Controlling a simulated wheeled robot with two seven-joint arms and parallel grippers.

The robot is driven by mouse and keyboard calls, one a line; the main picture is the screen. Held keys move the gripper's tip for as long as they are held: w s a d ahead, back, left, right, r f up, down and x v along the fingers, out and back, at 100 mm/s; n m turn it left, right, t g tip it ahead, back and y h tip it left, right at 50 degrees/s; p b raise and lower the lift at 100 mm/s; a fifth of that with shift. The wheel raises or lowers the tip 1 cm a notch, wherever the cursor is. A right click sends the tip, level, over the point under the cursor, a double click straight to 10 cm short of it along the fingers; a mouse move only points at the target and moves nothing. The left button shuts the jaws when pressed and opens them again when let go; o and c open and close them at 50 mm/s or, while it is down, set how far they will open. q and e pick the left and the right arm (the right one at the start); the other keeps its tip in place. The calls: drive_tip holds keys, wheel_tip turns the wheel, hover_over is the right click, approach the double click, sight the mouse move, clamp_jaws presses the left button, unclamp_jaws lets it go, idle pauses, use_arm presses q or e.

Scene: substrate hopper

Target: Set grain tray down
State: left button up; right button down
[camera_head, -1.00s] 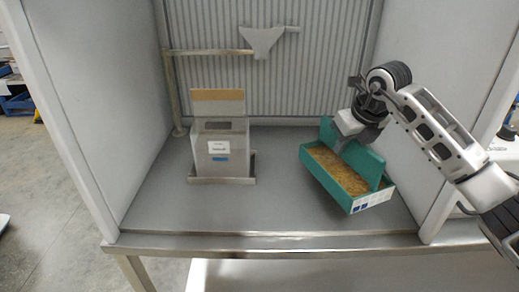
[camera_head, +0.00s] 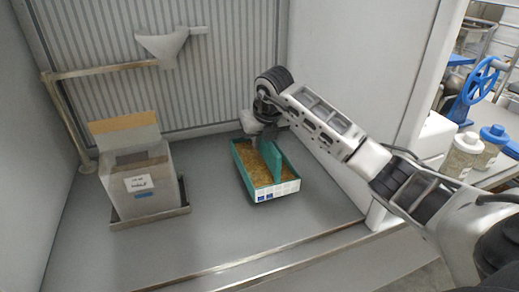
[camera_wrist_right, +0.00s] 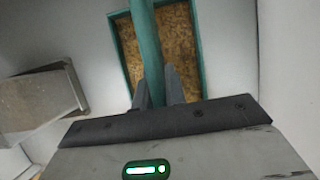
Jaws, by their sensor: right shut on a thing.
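The grain tray (camera_head: 277,190) is a green open box with a pale label on its front wall and tan grain (camera_head: 252,165) inside. A green upright panel runs lengthwise through its middle. My right gripper (camera_head: 268,136) is shut on this panel near its back end. In the right wrist view the gripper fingers (camera_wrist_right: 159,86) stand on both sides of the panel, above the tray (camera_wrist_right: 124,52). The tray looks about level, low over or on the grey bench floor (camera_head: 220,235); I cannot tell whether it touches. My left gripper is not in view.
A grey hopper box (camera_head: 140,186) with a tan flap stands in a shallow metal pan (camera_head: 152,217) left of the tray. A metal rail (camera_head: 105,70) and ribbed wall are behind. A side panel (camera_head: 355,90) stands to the right. Bench floor is free around the tray.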

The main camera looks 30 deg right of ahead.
sight(261, 150)
wheel_tip(261, 150, down, 3)
drive_tip(key=shift+f, duration=0.15)
drive_tip(key=c, duration=1.5)
unclamp_jaws()
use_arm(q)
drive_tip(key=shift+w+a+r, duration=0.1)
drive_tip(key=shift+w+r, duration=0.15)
use_arm(e)
drive_tip(key=shift+o, duration=0.2)
drive_tip(key=shift+s+r, duration=0.1)
drive_tip(key=shift+r, duration=0.2)
drive_tip(key=b+v, duration=0.1)
drive_tip(key=v, duration=0.9)
drive_tip(key=shift+s+a+r, duration=0.1)
drive_tip(key=shift+r, duration=0.15)
drive_tip(key=shift+s+r, duration=0.2)
drive_tip(key=shift+r, duration=0.2)
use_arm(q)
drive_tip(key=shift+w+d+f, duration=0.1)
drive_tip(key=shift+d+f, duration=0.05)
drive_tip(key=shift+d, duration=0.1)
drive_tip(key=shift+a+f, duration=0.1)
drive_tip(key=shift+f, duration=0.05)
